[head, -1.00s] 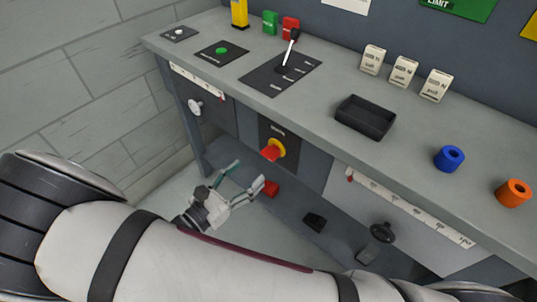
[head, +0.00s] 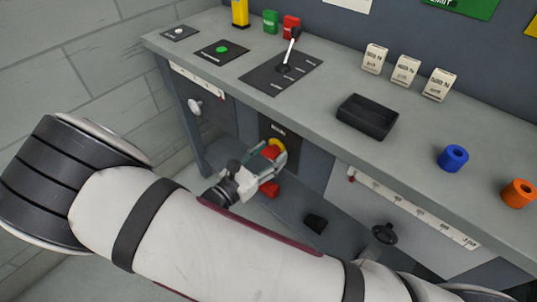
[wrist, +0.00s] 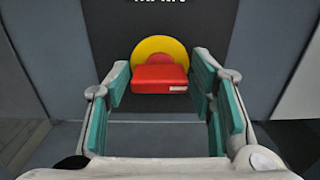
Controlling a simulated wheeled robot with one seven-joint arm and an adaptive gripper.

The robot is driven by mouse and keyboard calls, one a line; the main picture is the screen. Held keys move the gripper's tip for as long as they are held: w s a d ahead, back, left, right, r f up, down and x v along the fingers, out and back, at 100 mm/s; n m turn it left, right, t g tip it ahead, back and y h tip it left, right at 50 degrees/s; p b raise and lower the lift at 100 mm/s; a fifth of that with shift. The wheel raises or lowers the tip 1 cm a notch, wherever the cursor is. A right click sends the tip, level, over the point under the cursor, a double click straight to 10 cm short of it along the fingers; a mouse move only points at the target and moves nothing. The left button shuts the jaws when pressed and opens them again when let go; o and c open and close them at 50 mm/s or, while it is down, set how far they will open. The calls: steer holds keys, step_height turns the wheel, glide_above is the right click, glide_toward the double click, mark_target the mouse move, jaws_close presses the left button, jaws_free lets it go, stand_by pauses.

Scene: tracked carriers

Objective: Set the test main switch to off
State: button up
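The main switch is a red handle (wrist: 160,78) on a round yellow plate (wrist: 159,48), set on a dark panel on the bench front. In the head view the yellow plate (head: 276,143) shows partly behind my gripper. The handle is wide and flat in the wrist view, with a small pale mark at its lower right. My gripper (wrist: 163,90) is open, its teal-padded fingers left and right of the handle with gaps on both sides. In the head view my gripper (head: 272,160) is at the switch. I cannot tell whether the fingertips reach past the handle.
Above is the bench top with a lever (head: 289,50) on a black plate, a black tray (head: 367,117), and blue (head: 453,158) and orange (head: 518,193) rings. A white knob (head: 195,107) is left of the switch, a black knob (head: 384,233) right. A red block (head: 269,189) lies below.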

steer(key=c, duration=0.7)
steer(key=n+p, duration=0.2)
steer(key=n, duration=0.1)
steer(key=shift+r+n, duration=0.1)
steer(key=shift+n, duration=0.3)
steer(key=n+p, duration=0.2)
steer(key=n, duration=0.1)
steer(key=shift+n, duration=0.4)
steer(key=n, duration=0.5)
steer(key=shift+p, duration=0.4)
steer(key=n, duration=0.5)
steer(key=shift+a, duration=0.1)
